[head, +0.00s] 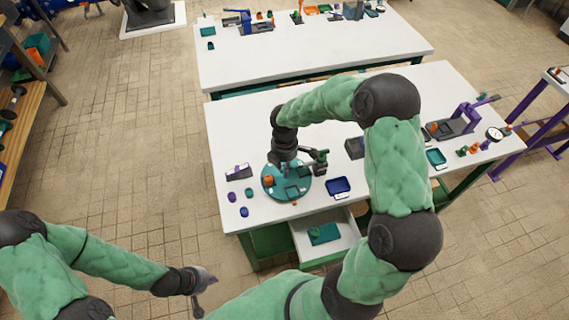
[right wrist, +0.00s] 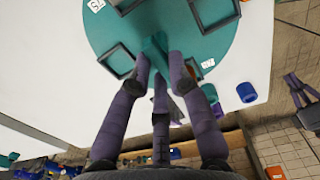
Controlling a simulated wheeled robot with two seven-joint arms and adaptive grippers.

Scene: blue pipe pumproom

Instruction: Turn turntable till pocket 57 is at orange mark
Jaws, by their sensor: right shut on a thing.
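The round teal turntable (head: 287,193) lies on the near white table, with an orange piece (head: 268,181) on its left part. My right gripper (head: 316,160) is over the turntable's right side. In the right wrist view its fingers (right wrist: 160,68) are shut on a teal handle (right wrist: 154,45) at the disc. A small orange spot (head: 294,203) shows at the near rim. My left gripper (head: 204,285) is open and empty, away from the table.
A blue tray (head: 338,187) lies right of the turntable. A purple stand (head: 237,172) and several small cups (head: 233,197) are to its left. An open drawer (head: 340,245) with a teal item (head: 323,234) juts out below. My right arm covers the table's middle.

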